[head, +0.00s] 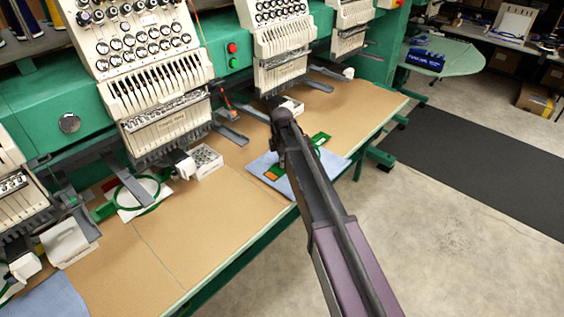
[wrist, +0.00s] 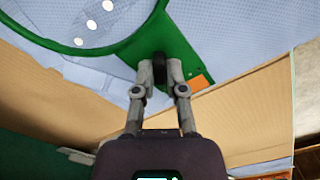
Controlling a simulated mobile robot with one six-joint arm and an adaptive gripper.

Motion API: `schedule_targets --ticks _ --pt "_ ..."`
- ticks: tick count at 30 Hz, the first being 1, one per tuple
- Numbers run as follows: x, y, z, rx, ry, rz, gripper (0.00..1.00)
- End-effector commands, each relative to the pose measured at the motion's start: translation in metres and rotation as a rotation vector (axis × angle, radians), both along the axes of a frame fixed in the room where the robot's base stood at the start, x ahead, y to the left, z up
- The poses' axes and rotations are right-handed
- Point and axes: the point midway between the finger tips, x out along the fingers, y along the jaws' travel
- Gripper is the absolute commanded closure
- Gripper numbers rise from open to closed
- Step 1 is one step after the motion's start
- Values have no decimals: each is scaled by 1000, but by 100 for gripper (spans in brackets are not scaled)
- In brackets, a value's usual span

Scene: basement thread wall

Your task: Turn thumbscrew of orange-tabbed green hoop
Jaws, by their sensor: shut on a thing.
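The green hoop (wrist: 122,48) lies on light blue cloth (wrist: 250,30), with a flat green plate at its near side. The orange tab (wrist: 203,83) sits on that plate, to the right of my gripper. My gripper (wrist: 161,72) is shut on the dark thumbscrew (wrist: 160,64), with one finger on each side of it. In the head view, my arm covers most of the hoop and my fingertips; a green part (head: 321,138) and the orange tab (head: 273,172) show beside the arm.
Embroidery machine heads (head: 165,80) stand along the back of the tan table (head: 215,215). Another green hoop (head: 153,192) lies at the left on white cloth. A small white box (head: 205,162) stands left of the blue cloth. Open floor (head: 440,225) lies at right.

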Motion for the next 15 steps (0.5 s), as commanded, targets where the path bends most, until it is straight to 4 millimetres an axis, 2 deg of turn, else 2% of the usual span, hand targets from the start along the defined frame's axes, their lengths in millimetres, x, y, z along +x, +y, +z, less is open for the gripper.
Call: schedule_targets --ticks 15 --pt "0 0 0 2 1 -407 100"
